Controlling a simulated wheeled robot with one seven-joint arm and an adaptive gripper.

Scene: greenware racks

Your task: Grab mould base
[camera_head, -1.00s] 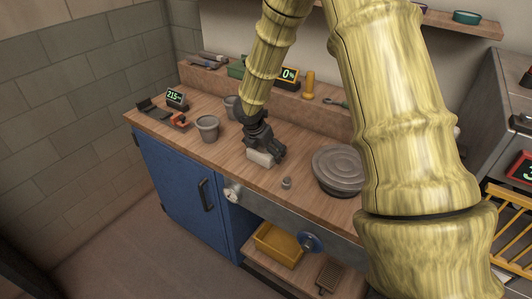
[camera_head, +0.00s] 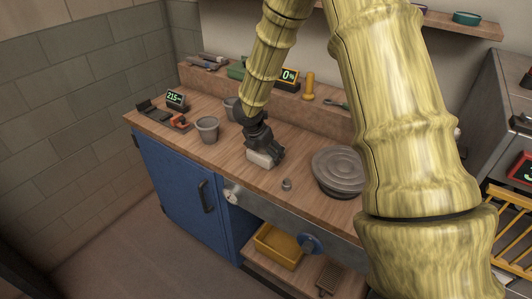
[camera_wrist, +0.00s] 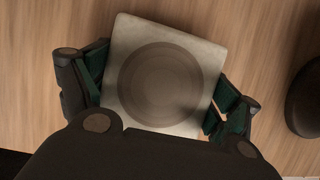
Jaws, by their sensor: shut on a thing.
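The mould base (camera_head: 261,159) is a pale, squarish block low over or on the wooden bench top, in the middle of the head view. In the wrist view the mould base (camera_wrist: 164,78) shows a round, darker recess in its top face. My gripper (camera_head: 262,150) points down at it. In the wrist view my gripper (camera_wrist: 158,90) has its green-padded fingers on the left and right sides of the block, shut on it. I cannot tell whether the block touches the bench. Its near edge is hidden by my gripper's body.
A grey pot (camera_head: 207,129) stands to the left on the wooden bench (camera_head: 225,163). A small grey piece (camera_head: 286,184) lies to the right of the block. A round grey wheel (camera_head: 339,168) stands further right. A ledge with tools runs behind.

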